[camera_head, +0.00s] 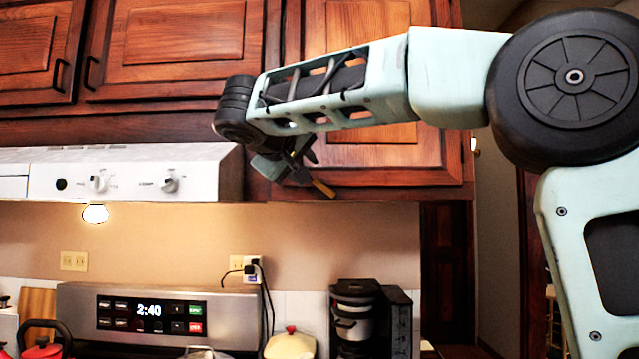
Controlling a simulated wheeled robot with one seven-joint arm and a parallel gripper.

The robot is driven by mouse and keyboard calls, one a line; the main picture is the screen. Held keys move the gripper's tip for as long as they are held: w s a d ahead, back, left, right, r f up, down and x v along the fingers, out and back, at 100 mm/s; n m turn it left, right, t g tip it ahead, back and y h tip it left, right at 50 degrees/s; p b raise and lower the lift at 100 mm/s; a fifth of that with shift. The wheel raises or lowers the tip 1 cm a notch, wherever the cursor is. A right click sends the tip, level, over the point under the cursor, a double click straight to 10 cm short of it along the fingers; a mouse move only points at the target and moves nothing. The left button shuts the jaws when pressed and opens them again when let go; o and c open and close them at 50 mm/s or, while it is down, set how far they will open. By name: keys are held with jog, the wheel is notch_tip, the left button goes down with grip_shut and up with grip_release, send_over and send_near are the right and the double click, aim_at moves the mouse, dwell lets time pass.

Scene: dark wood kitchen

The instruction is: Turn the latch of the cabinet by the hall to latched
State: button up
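The cabinet by the hall (375,150) is the dark wood upper cabinet at the right, beside the opening to the hall. Its door looks shut, and my arm crosses in front of it. A small tan bar (323,189), which looks like the latch, sits tilted at the lower left of this door, sloping down to the right. My gripper (290,168) is at the door's lower left corner, just left of and above the bar. It seems very close to the bar, but I cannot tell whether they touch. The fingers are small and partly hidden by the wrist, so their opening is unclear.
A white range hood (135,173) is left of my gripper, under the other upper cabinets (170,45). Below are the stove panel (150,312), a black coffee maker (357,315) and a cream lidded pot (290,343).

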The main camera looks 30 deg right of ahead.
aim_at(324, 189)
jog(key=p+x, duration=0.3)
jog(key=x, duration=0.8)
jog(key=shift+w+d+p, duration=0.1)
jog(key=shift+d+p, duration=0.05)
jog(key=shift+p, duration=0.2)
jog(key=shift+w+d+f, duration=0.3)
jog(key=shift+w+d, duration=0.1)
jog(key=shift+d, duration=0.1)
grip_shut()
